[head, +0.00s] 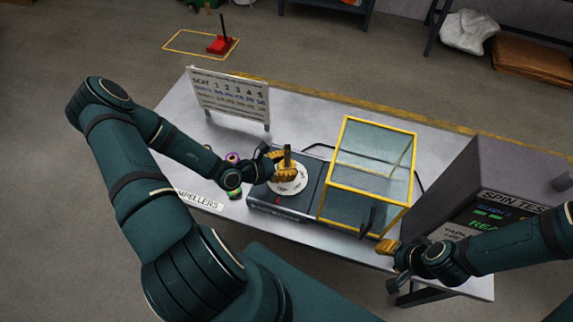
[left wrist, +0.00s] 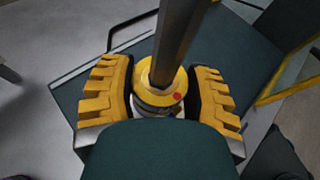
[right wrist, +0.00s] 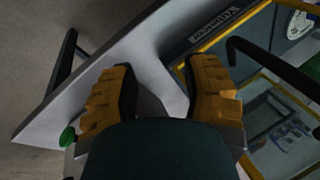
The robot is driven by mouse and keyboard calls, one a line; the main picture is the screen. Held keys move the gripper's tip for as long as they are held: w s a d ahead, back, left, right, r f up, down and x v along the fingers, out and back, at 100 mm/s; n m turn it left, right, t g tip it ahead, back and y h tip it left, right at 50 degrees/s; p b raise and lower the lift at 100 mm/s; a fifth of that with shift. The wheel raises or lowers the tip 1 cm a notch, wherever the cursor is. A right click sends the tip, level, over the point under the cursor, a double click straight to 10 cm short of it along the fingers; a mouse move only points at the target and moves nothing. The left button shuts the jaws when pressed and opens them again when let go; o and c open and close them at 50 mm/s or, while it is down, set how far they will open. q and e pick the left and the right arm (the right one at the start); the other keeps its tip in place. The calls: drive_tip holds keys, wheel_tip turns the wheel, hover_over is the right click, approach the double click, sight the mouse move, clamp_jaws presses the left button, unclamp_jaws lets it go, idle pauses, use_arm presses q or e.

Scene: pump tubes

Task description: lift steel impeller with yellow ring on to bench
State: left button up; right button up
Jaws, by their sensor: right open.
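In the left wrist view, a yellow ring (left wrist: 160,90) with a red dot sits around a grey upright post (left wrist: 180,40), with a pale metal part just under it; this looks like the steel impeller, mostly hidden by my wrist. My left gripper (left wrist: 160,93) has its fingers spread on either side of the ring, very close to it; I cannot tell whether they touch. In the head view, my left gripper (head: 285,172) is above the white lettered disc (head: 290,187) on the dark machine base. My right gripper (head: 388,249) is open and empty near the bench's front right edge.
A yellow-framed clear guard (head: 372,165) with a black handle stands right of the disc. The grey spin test box (head: 490,165) is further right. Small coloured parts (head: 233,160) lie left of the base. A seat chart (head: 230,96) stands behind. The front left bench carries an impellers label (head: 199,200).

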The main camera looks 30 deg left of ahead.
use_arm(q)
drive_tip(key=o, duration=0.6)
drive_tip(key=shift+c, duration=0.2)
drive_tip(key=c, duration=0.7)
drive_tip(key=shift+r+p, duration=0.6)
drive_tip(key=shift+p, duration=0.15)
